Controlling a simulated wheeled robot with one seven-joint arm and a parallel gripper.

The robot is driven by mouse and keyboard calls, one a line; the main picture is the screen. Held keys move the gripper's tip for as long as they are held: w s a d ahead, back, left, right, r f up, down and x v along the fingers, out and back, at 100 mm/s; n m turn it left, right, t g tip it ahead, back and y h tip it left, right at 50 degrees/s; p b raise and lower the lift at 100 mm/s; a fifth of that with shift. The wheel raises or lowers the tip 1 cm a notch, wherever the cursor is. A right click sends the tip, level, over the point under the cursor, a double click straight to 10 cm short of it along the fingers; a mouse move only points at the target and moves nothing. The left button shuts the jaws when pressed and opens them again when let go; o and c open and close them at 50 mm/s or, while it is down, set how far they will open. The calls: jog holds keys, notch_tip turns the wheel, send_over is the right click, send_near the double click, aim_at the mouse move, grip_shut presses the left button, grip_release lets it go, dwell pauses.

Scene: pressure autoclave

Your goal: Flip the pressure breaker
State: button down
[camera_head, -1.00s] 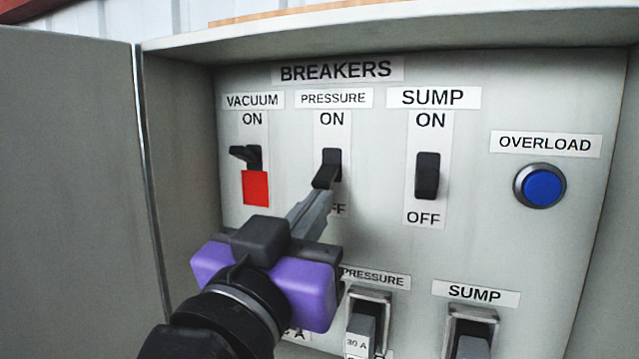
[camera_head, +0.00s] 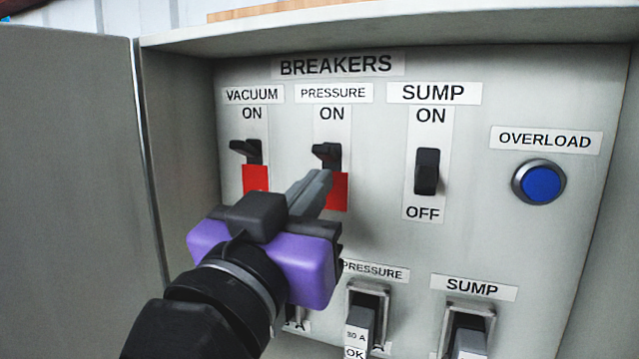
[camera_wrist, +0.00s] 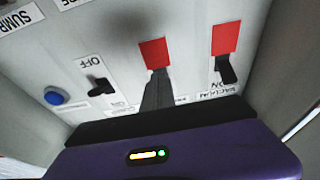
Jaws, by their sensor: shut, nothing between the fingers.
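The pressure breaker (camera_head: 327,154) is a black toggle under the PRESSURE label. Its lever is tilted up toward ON, and a red patch (camera_head: 338,192) shows below it. My gripper (camera_head: 322,180) is shut and empty. Its fingertips are just below the lever, in front of the red patch; I cannot tell whether they touch the lever. In the wrist view, which is turned over, the shut fingers (camera_wrist: 157,90) point at the panel by the red patch (camera_wrist: 155,53), and they hide the pressure lever.
The vacuum breaker (camera_head: 246,150) at left is up, with red below. The sump breaker (camera_head: 428,172) at right shows no red. A blue overload button (camera_head: 541,184) is far right. Fuse holders (camera_head: 366,305) sit below. The open cabinet door (camera_head: 70,190) bounds the left side.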

jog(key=r+b+v, duration=0.1)
jog(key=b+v, duration=0.2)
jog(key=v, duration=0.5)
jog(key=shift+s, duration=0.45)
dwell(0.5)
jog(key=shift+a, duration=0.1)
